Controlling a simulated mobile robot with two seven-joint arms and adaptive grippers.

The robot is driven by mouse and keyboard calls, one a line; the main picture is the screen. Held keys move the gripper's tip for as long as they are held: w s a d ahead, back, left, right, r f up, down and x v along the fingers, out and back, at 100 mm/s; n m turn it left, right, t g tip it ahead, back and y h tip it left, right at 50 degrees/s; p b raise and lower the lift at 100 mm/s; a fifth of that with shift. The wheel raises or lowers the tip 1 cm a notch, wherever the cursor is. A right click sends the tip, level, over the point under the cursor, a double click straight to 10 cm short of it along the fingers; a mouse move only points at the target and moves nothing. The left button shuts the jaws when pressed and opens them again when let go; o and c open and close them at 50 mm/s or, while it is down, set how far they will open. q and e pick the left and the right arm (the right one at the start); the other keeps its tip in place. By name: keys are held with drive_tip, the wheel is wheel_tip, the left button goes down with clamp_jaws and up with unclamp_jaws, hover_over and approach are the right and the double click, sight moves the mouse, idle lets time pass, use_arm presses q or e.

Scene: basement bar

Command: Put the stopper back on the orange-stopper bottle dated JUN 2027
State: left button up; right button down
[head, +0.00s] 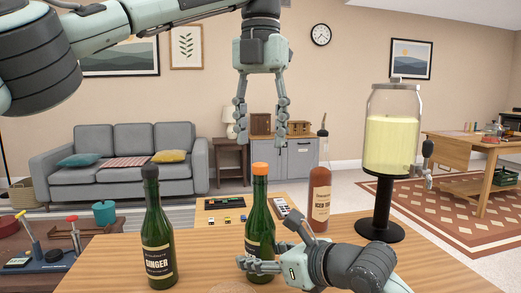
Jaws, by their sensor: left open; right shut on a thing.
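A green bottle (260,213) with an orange top (260,169) stands upright on the wooden counter (205,262). The orange top sits at the mouth of its neck; its label is partly covered and I cannot read a date. My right gripper (265,257) is shut on this bottle low on its body, with a finger across its front. My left gripper (261,138) is open and empty, pointing down above the orange top and apart from it. A green bottle with a black top (154,215) and a ginger label stands to the left.
A reddish bottle (320,195) with a pourer stands behind to the right. A glass dispenser (389,135) of yellow liquid on a black stand is further right. The counter between the two green bottles is clear. A low table (215,202) and a grey sofa (125,150) are behind.

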use_arm(q)
drive_tip(key=shift+r, duration=1.55)
use_arm(e)
drive_tip(key=c, duration=0.6)
unclamp_jaws()
drive_tip(key=v, duration=1.2)
use_arm(q)
drive_tip(key=shift+f, duration=0.1)
use_arm(e)
drive_tip(key=shift+s, duration=0.1)
